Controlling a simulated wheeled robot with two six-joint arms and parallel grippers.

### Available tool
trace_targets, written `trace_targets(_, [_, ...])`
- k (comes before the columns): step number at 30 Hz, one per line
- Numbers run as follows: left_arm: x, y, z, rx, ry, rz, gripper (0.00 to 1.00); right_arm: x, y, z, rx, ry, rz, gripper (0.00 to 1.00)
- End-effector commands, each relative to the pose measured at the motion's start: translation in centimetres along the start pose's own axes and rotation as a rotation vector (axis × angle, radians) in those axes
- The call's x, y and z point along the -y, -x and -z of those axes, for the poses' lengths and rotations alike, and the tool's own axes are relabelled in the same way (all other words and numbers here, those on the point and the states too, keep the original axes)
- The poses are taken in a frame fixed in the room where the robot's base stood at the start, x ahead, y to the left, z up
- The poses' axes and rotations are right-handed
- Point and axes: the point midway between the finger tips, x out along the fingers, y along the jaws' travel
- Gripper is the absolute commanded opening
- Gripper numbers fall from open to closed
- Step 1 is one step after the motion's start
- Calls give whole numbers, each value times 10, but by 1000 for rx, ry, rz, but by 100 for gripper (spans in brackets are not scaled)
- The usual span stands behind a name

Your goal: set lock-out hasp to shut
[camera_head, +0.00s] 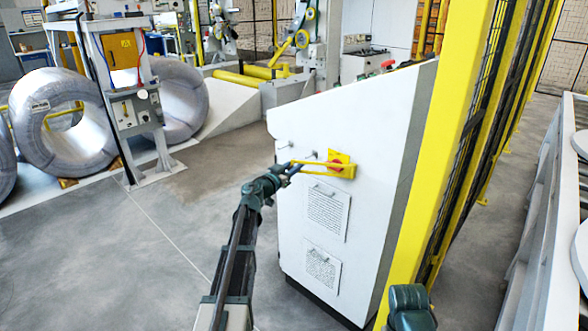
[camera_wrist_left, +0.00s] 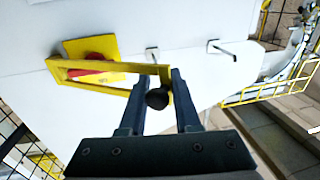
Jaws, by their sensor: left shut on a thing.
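The lock-out hasp is a yellow rectangular frame (camera_head: 316,165) at a yellow plate with a red switch (camera_head: 338,161) on the white sloped-top cabinet (camera_head: 300,230). The hasp reaches left past the plate. My left gripper (camera_head: 289,168) is shut on its free end. In the left wrist view the hasp (camera_wrist_left: 62,76) runs from beside the red switch (camera_wrist_left: 95,57) to my left gripper (camera_wrist_left: 160,82), with a dark knob (camera_wrist_left: 157,98) between the fingers. The frame partly covers the switch there. Its exact angle to the panel is hard to tell.
Small hooks (camera_wrist_left: 214,45) stick out of the panel beside the switch. Two printed sheets (camera_head: 327,212) are below it. A yellow post with mesh fence (camera_head: 440,150) stands right of the cabinet. Wrapped coils (camera_head: 62,125) stand at the left. The floor between is clear.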

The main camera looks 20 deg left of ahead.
Motion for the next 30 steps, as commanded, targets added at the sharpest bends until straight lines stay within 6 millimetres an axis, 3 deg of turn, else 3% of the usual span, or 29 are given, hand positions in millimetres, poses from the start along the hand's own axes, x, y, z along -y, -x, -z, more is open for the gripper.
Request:
trace_targets(15, [-4, -3, 0, 1, -2, -31, 0, 0, 0, 0, 0, 0, 0, 50])
trace_targets(16, [-4, -3, 0, 1, -2, -31, 33, 0, 0, 0, 0, 0, 0, 50])
trace_targets(19, [-4, -3, 0, 1, -1, -29, 51, 0, 0, 0, 0, 0, 0, 50])
trace_targets(20, [-4, -3, 0, 1, -1, -29, 54, 0, 0, 0, 0, 0, 0, 50])
trace_targets(30, [-2, 4, 0, 0, -1, -23, 54, 0, 0, 0, 0, 0, 0, 50])
